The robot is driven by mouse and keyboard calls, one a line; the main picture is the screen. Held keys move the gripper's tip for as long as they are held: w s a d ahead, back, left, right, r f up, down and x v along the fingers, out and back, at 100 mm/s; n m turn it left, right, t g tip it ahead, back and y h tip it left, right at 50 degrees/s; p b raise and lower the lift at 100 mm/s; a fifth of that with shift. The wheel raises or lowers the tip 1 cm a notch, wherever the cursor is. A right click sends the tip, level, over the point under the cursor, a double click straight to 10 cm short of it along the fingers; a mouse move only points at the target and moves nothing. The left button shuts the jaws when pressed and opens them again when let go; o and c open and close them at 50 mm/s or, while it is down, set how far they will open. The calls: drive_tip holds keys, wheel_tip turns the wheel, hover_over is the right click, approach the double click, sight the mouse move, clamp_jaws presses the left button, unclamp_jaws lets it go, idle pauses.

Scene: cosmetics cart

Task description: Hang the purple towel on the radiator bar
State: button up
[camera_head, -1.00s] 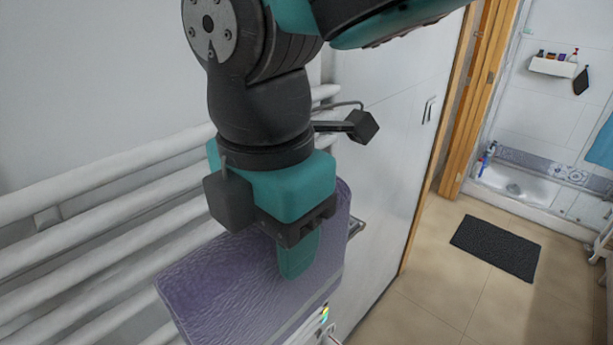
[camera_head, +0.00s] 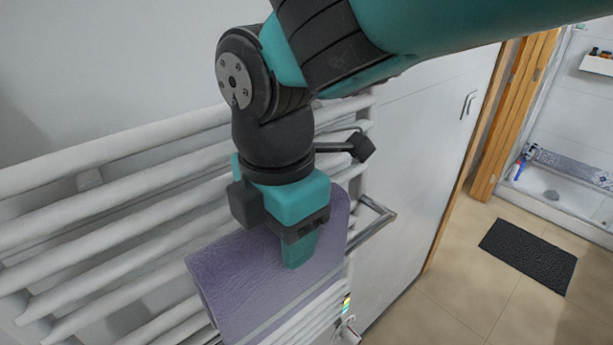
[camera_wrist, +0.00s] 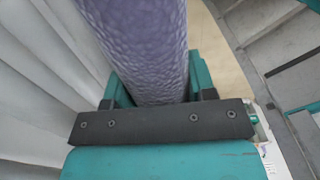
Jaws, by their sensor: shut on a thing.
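The purple towel (camera_head: 238,279) is in my gripper, in front of the white radiator bars in the head view. It hangs down as a folded sheet, and its lower end runs out of the picture. My gripper (camera_head: 302,252) is shut on the towel near its upper right part. In the wrist view the towel (camera_wrist: 150,45) fills the space between the teal fingers (camera_wrist: 155,92). The radiator (camera_head: 110,185) has several thick white horizontal bars on the left wall. A metal rail (camera_head: 375,222) sticks out at the radiator's right side. I cannot tell whether the towel touches a bar.
A white door or panel (camera_head: 425,150) stands right of the radiator, with a wooden frame (camera_head: 517,110) beyond. A dark mat (camera_head: 528,255) lies on the tiled floor. A shower tray (camera_head: 555,195) is at the far right. The floor around the mat is clear.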

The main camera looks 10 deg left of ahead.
drive_tip(key=shift+f+b, duration=3.5)
drive_tip(key=shift+f, duration=2.7)
drive_tip(key=o, duration=1.1)
drive_tip(key=shift+c, duration=0.2)
drive_tip(key=shift+r, duration=0.1)
